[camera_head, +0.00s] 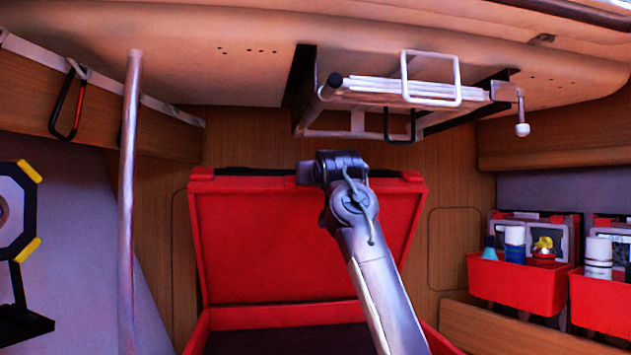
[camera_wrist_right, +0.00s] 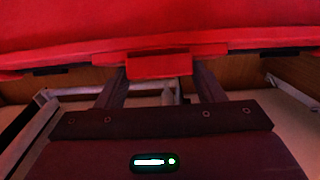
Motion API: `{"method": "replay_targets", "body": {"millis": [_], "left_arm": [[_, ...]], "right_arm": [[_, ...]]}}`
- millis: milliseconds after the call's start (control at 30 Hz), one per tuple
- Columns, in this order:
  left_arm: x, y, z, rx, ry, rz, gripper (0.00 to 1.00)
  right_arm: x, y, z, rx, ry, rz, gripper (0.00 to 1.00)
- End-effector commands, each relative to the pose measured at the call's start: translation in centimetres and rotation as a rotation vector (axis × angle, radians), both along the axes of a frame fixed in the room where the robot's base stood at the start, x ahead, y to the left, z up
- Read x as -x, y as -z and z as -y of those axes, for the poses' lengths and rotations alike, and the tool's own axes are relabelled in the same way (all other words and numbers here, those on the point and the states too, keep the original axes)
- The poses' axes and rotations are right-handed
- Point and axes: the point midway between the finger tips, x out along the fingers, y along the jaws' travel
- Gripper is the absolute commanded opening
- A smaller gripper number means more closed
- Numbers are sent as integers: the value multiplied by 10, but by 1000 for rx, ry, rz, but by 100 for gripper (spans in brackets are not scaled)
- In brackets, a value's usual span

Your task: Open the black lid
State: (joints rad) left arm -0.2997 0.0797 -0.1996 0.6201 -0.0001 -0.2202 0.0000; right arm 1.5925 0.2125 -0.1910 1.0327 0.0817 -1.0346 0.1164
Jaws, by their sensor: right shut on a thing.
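A red case (camera_head: 265,316) stands in the middle of the head view with its lid (camera_head: 260,235) raised, leaning back. The lid's side facing me is red, with a dark strip along its top edge; its outer side is hidden. The case's dark interior shows below. My right arm reaches up to the lid's top edge. In the right wrist view my right gripper (camera_wrist_right: 160,80) has its two fingers on either side of a red tab (camera_wrist_right: 160,65) on the lid's edge and is shut on it. My left gripper is not in view.
A metal rack (camera_head: 370,95) hangs above the lid, close over my right wrist. A vertical pole (camera_head: 128,200) stands at left. Red bins (camera_head: 525,285) with bottles are at right. A carabiner (camera_head: 68,100) hangs at upper left. Wooden panels are behind.

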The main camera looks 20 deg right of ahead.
Motion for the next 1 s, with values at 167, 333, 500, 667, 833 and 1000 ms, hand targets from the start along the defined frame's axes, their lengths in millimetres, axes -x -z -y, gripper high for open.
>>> {"method": "replay_targets", "body": {"millis": [167,333,500,667,833,1000], "left_arm": [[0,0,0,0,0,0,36],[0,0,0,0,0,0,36],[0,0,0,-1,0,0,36],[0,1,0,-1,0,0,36],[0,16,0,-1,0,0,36],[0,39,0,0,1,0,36]], "right_arm": [[1,-3,-2,3,-3,7,21],[1,-2,-1,2,-2,7,76],[1,-1,-1,1,-1,4,84],[1,-1,-1,1,-1,3,84],[14,3,-5,2,-1,7,84],[42,5,-14,3,-2,8,84]]}}
